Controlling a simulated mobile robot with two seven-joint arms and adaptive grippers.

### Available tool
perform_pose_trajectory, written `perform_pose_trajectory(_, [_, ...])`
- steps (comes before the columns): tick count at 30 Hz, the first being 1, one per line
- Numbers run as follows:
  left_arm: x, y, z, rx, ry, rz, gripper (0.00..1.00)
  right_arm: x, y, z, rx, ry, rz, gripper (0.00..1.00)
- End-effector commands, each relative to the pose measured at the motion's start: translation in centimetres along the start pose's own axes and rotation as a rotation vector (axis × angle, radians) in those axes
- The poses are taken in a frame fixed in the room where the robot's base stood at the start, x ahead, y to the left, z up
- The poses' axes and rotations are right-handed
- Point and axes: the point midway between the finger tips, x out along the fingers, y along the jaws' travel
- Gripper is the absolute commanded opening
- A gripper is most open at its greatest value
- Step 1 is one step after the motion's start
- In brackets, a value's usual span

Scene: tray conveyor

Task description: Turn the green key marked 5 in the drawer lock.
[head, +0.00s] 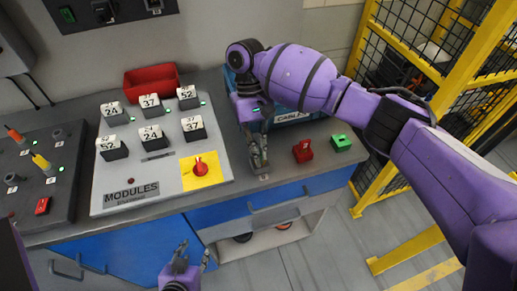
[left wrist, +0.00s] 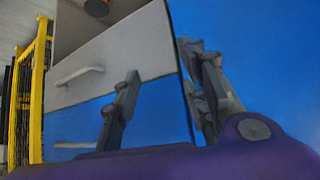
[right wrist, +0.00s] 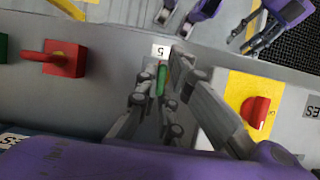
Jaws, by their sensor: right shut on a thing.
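The green key (right wrist: 161,79) stands at the front part of the bench top, beside a white tag marked 5 (right wrist: 160,52). The tag also shows small in the head view (head: 263,177). My right gripper (head: 258,165) points down and is shut on the green key, with its fingers on either side of it in the right wrist view. The lock under the key is hidden by the fingers. My left gripper (head: 192,252) is open and empty, low in front of the blue cabinet doors.
A red block with a handle (head: 302,150) and a green block (head: 341,143) stand right of my right gripper. Left is the modules panel (head: 160,190) with a red knob (head: 200,168) on yellow. A blue bin (head: 285,115) is behind. Yellow fencing (head: 369,165) bounds the right.

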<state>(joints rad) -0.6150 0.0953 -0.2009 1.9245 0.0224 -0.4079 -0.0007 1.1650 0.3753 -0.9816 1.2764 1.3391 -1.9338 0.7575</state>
Motion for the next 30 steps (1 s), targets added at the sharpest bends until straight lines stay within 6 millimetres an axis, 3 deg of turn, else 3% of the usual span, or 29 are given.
perform_pose_trajectory(3, [0.0, 0.0, 0.0, 0.0, 0.0, 0.0, 0.4, 0.0, -0.2, 0.0, 0.093, 0.001, -0.05, 0.0])
perform_pose_trajectory(9, [0.0, 0.0, 0.0, 0.0, 0.0, 0.0, 0.4, 0.0, -0.1, -0.1, 0.109, 0.002, -0.054, 0.0])
perform_pose_trajectory(10, [0.0, 0.0, 0.0, 0.0, 0.0, 0.0, 0.4, 0.0, -0.1, -0.1, 0.109, 0.002, -0.053, 0.1])
perform_pose_trajectory(15, [0.0, 0.0, 0.0, 0.0, 0.0, 0.0, 0.4, 0.0, -0.1, 0.0, 0.108, 0.001, -0.052, 0.29])
perform_pose_trajectory(25, [0.0, 0.0, -0.1, -0.003, 0.003, -0.001, 0.4, -0.3, 0.0, 0.0, 0.109, 0.002, -0.05, 0.29])
perform_pose_trajectory(30, [0.0, 0.0, -0.1, -0.002, 0.002, -0.001, 0.4, -2.6, 0.1, -0.1, 0.109, 0.004, -0.05, 0.29])
